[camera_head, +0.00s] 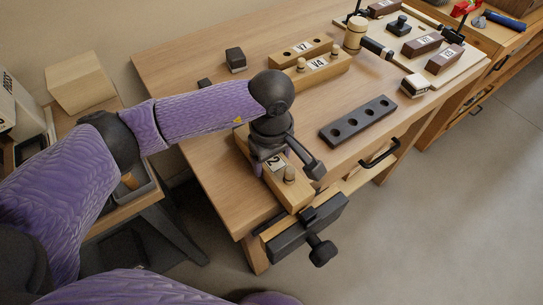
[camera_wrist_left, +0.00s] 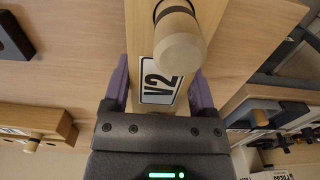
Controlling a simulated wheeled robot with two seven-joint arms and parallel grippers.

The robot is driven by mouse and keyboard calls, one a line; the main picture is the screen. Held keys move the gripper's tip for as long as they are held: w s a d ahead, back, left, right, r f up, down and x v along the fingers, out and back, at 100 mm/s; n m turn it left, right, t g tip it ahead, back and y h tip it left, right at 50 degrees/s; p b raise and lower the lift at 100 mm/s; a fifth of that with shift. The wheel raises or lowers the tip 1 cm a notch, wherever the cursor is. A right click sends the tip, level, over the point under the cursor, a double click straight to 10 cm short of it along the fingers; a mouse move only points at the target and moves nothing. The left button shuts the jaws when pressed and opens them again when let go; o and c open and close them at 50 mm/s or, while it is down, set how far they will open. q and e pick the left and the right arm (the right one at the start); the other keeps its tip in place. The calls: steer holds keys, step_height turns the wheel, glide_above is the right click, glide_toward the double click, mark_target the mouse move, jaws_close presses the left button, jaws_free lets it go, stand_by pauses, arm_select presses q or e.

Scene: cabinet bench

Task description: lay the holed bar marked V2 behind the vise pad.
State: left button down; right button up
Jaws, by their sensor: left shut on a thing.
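The wooden bar marked V2 (camera_head: 296,196) is at the bench's near corner, just behind the dark vise (camera_head: 305,226). A round wooden peg (camera_head: 289,174) stands in it near its front end. My left gripper (camera_head: 271,163) is shut across the bar from above. In the left wrist view, its purple fingers lie on both sides of the V2 label (camera_wrist_left: 160,81), with the peg (camera_wrist_left: 178,42) beyond. The gripper and forearm hide the bar's rear part. I cannot tell whether the bar touches the bench top. My right gripper is out of view.
A dark bar with several holes (camera_head: 357,121) lies right of my gripper. Wooden bars marked V4 (camera_head: 318,72) and V7 (camera_head: 301,50) lie farther back, near a wooden mallet (camera_head: 355,33). A pale board (camera_head: 425,75) holds brown blocks. The bench top (camera_head: 210,130) left of my arm is clear.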

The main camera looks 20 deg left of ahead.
arm_select(q)
steer(key=shift+a+f+b, duration=0.1)
steer(key=shift+f+b, duration=0.35)
steer(key=shift+f, duration=0.05)
stand_by(0.5)
jaws_free()
steer(key=shift+f, duration=0.1)
step_height(320, 180, up, 8)
steer(key=p, duration=0.4)
steer(key=shift+f+p, duration=0.2)
steer(key=shift+p, duration=0.2)
steer(key=shift+f, duration=0.1)
